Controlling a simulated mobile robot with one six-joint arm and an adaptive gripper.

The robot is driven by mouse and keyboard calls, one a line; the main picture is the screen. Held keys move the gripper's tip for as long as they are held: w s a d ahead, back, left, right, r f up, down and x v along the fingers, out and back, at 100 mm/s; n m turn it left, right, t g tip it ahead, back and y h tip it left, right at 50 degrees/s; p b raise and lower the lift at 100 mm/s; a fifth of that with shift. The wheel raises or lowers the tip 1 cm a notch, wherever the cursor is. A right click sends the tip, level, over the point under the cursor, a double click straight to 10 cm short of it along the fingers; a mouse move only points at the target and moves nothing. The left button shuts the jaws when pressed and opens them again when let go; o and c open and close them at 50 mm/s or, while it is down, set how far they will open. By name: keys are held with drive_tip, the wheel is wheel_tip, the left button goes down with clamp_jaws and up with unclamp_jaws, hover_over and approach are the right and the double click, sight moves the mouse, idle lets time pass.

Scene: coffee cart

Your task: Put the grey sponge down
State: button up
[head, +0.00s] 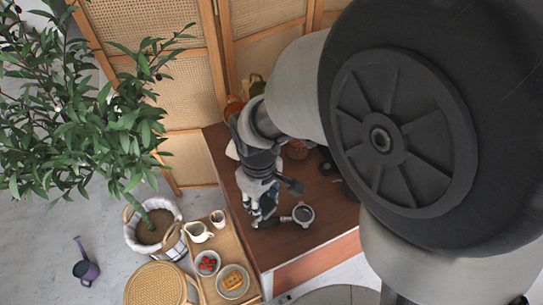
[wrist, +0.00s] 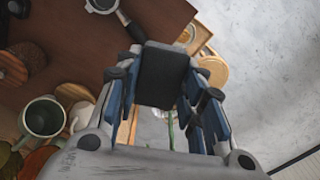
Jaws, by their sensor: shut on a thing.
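The grey sponge (wrist: 162,76) is a dark grey block in the middle of the wrist view. It is between the two blue-grey fingers of my gripper (wrist: 165,90), which is shut on it. In the head view my gripper (head: 262,205) is over the front left part of the brown cart top (head: 332,222), left of the portafilter. I cannot make out the sponge clearly there. How high it is above the cart top is hard to tell.
A portafilter (head: 303,213) lies right of my gripper. Left of the cart, a low wooden table holds a white jug (head: 198,232), a bowl of red fruit (head: 207,263) and a plate of waffles (head: 233,281). A green mug (wrist: 42,117) stands at left in the wrist view.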

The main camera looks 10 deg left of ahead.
drive_tip(key=f+b, duration=0.1)
drive_tip(key=f, duration=0.8)
drive_tip(key=f+b, duration=0.2)
drive_tip(key=f, duration=0.8)
drive_tip(key=shift+s+f, duration=0.2)
drive_tip(key=shift+f, duration=0.2)
drive_tip(key=shift+f+b, duration=0.5)
drive_tip(key=shift+b, duration=0.1)
drive_tip(key=o, duration=0.9)
drive_tip(key=shift+o, duration=0.2)
drive_tip(key=shift+r, duration=0.15)
